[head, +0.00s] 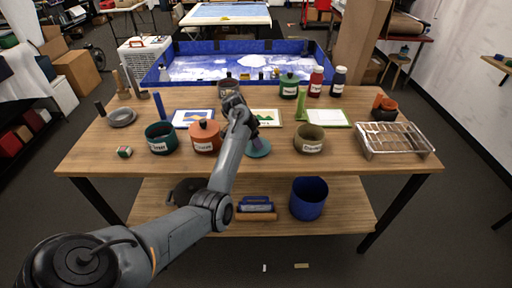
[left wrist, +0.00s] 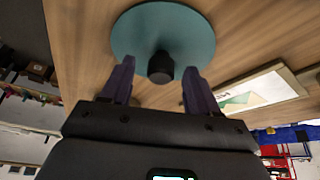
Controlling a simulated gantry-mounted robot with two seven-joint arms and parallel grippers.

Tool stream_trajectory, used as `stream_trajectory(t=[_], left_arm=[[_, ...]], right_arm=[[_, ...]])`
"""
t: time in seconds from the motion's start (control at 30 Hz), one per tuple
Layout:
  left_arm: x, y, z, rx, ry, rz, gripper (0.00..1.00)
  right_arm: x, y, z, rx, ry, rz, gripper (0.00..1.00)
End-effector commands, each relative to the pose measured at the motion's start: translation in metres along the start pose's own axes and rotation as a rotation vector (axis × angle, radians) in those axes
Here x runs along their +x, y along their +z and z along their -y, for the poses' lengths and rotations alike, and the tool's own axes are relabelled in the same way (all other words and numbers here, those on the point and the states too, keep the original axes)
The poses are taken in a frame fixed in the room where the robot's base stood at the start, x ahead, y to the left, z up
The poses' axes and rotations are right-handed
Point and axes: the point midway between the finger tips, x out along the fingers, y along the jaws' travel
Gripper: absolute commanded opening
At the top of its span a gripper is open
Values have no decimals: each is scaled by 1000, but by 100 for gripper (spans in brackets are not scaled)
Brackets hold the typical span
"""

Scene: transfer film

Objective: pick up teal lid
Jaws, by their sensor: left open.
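The teal lid (head: 259,149) lies on the wooden table near its middle, partly behind my left gripper in the head view. In the left wrist view the teal lid (left wrist: 184,32) is a flat round disc with a dark knob (left wrist: 160,67) at its centre. My left gripper (head: 256,143) is open over the lid. In the left wrist view its two fingers (left wrist: 158,92) stand on either side of the knob, apart from each other, with their tips close to it. My right gripper is not in view.
A teal pot (head: 159,138) and an orange lidded pot (head: 205,136) stand left of the lid. An olive pot (head: 309,138) stands to its right, and a metal rack (head: 393,140) farther right. A framed picture (head: 265,117) lies behind it. The table's front is clear.

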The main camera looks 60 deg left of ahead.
Motion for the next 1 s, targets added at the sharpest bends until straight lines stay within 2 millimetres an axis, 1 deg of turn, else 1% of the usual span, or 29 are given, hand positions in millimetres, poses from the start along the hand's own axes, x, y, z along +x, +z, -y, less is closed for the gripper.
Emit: stream_trajectory(t=[0.07,0.17,0.4,0.47,0.77,0.87,1.0], left_arm=[[0,0,0,0,0,0,60],[0,0,0,0,0,0,46],[0,0,0,0,0,0,10],[0,0,0,0,0,0,1],[-2,-1,0,0,-1,0,0],[-6,-2,1,-1,-2,-1,0],[-17,-7,1,0,-2,-1,0]], right_arm=[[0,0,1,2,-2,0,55],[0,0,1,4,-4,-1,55],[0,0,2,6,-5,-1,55],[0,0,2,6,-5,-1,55],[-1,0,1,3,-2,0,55],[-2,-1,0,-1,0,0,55],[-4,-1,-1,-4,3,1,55]])
